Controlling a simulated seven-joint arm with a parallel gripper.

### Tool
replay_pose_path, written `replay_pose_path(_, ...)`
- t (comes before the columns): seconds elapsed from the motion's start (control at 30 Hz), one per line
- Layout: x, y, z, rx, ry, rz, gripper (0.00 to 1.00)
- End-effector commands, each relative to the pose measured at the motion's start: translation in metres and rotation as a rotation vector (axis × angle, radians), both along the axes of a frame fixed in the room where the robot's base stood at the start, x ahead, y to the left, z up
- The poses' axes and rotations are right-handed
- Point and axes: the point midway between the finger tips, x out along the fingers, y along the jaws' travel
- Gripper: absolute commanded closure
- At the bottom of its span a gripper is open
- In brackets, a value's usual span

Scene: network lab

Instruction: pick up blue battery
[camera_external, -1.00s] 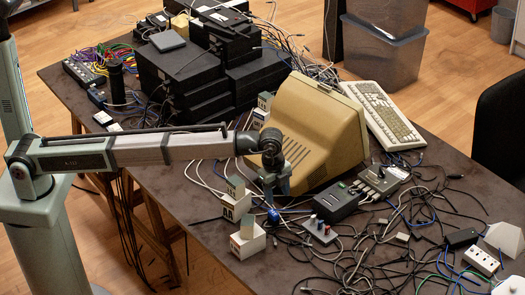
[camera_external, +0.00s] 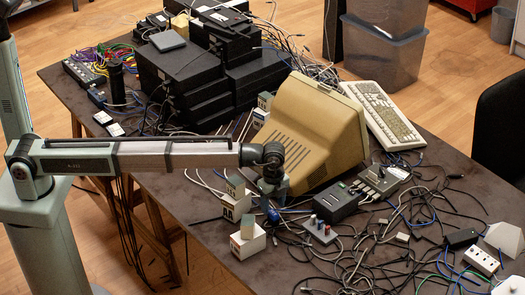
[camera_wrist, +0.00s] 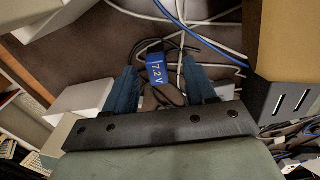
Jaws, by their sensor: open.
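The blue battery (camera_wrist: 156,69) carries a "7.2V" label and shows in the wrist view, lying on the dark table between and slightly beyond my fingertips. In the external view the blue battery (camera_external: 273,217) is a small blue shape just below my gripper (camera_external: 272,200). In the wrist view my gripper (camera_wrist: 158,80) is open, with one blue finger to each side of the battery. I cannot tell whether a finger touches it.
White boxes marked AA (camera_external: 247,241) stand close to the left of the battery. The beige monitor (camera_external: 320,130) stands behind my gripper.

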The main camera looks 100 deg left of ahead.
Motion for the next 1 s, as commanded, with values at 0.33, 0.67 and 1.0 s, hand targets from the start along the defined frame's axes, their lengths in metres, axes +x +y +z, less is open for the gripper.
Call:
replay_pose_path(0.33,-0.002,-0.007,-0.032,0.000,0.001,0.000,0.45)
replay_pose_path(0.67,-0.001,-0.007,-0.052,0.000,0.000,0.000,0.45)
replay_pose_path(1.0,-0.001,-0.007,-0.052,0.000,0.000,0.000,0.69)
